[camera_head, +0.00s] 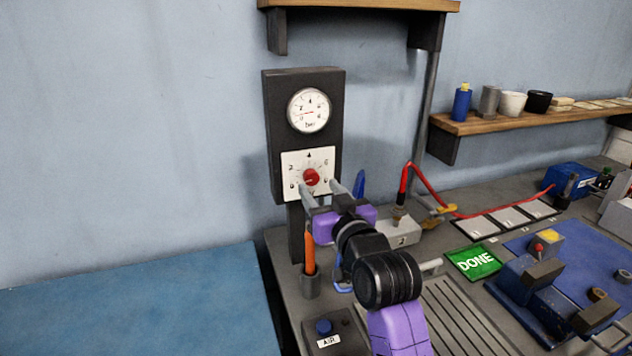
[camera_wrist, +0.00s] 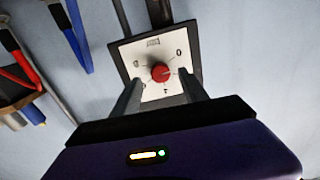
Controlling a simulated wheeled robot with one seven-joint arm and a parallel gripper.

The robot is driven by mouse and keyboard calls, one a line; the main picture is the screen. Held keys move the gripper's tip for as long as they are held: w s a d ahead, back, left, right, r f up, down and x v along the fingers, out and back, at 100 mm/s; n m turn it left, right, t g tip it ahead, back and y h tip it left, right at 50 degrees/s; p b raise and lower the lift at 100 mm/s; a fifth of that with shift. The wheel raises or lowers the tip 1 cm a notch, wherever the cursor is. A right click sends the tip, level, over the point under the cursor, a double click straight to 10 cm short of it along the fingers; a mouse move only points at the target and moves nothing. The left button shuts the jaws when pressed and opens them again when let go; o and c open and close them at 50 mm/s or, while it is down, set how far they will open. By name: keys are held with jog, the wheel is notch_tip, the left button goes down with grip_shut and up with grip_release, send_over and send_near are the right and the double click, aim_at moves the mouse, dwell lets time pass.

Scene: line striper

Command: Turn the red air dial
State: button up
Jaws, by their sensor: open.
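The red air dial (camera_head: 311,177) is a round knob on a white numbered plate (camera_head: 293,160), mounted on a dark upright box (camera_head: 273,110). A round white gauge (camera_head: 308,110) sits above it. In the wrist view the red dial (camera_wrist: 160,73) shows near the centre on its white plate (camera_wrist: 133,54). My gripper (camera_head: 319,186) is open in front of the plate. In the wrist view my gripper's fingers (camera_wrist: 159,92) point at the plate, one to each side of the dial's line. I see no contact with the dial; the exact gap is unclear.
A grey bench carries an orange-handled tool in a holder (camera_head: 310,282), an AIR button box (camera_head: 335,335), a green DONE sign (camera_head: 474,262) and a blue mat (camera_head: 590,250). Wooden shelves (camera_head: 470,123) hang on the wall. A blue surface (camera_head: 140,305) lies at left.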

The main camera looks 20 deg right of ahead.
aim_at(311, 177)
jog(key=shift+w, duration=1.35)
jog(key=shift+c, duration=0.4)
grip_shut()
